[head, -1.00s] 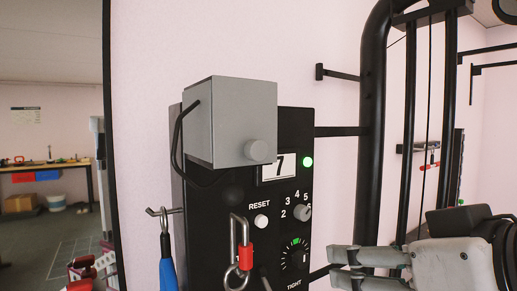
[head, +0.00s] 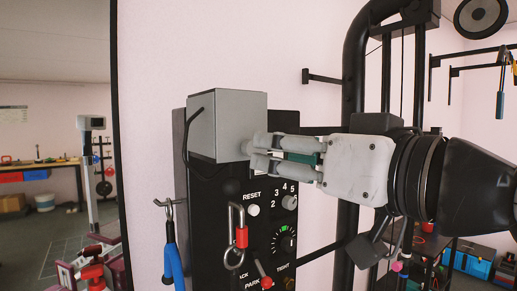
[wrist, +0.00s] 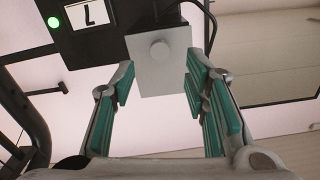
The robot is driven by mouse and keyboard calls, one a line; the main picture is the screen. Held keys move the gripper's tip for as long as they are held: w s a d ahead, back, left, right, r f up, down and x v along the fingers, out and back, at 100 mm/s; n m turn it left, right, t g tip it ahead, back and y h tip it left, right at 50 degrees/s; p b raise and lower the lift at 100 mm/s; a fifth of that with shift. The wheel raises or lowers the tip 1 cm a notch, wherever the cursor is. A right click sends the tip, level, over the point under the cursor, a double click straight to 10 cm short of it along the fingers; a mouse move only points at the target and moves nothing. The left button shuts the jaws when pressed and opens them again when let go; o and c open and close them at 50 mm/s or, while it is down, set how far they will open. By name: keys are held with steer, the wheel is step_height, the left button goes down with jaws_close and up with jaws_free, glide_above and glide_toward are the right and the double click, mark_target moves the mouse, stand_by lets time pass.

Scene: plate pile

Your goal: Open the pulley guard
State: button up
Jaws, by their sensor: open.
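A grey box-shaped cover (head: 228,115), which looks like the pulley guard, sits at the top of a black control panel (head: 212,205). It appears closed. Its round grey knob is partly hidden by my fingers in the head view, but shows plainly on the cover's face in the wrist view (wrist: 160,50). My gripper (head: 258,152) reaches in from the right, its fingertips close to the knob. In the wrist view the open fingers (wrist: 159,82) stand on either side of the knob's line, with a gap between. I cannot tell whether they touch the cover.
Below the cover are a white reset button (head: 253,210), a numbered dial (head: 289,202) and a carabiner (head: 236,235) with a red sleeve. A blue-handled item (head: 172,262) hangs at left. Black machine uprights (head: 355,70) stand behind my arm. A black cable loops beside the cover.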

mark_target(254, 149)
steer(key=shift+x, duration=3.2)
jaws_close()
